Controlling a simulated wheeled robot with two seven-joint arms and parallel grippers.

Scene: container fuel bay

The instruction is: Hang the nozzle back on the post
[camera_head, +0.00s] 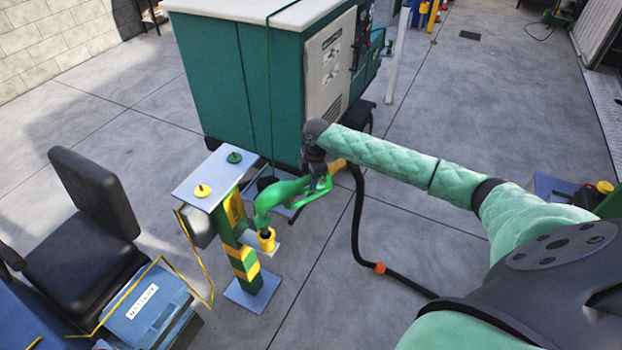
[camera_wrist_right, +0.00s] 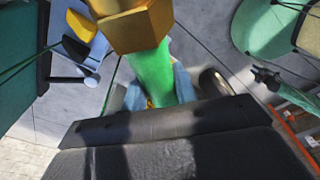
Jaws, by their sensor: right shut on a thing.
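The green nozzle (camera_head: 285,191) is in the head view, with its spout bent downward beside the post. My right gripper (camera_head: 318,178) is shut on the nozzle near its handle. The post (camera_head: 243,262) is green with yellow bands. The right wrist view shows a green part of the nozzle (camera_wrist_right: 153,76) and an orange-yellow piece (camera_wrist_right: 138,27) close up. My left gripper is not in view.
A black hose (camera_head: 357,220) runs from the nozzle down across the floor. A green generator cabinet (camera_head: 240,85) stands behind. A black seat (camera_head: 85,225) and a blue box (camera_head: 147,305) are at the left. Open floor lies to the right of the post.

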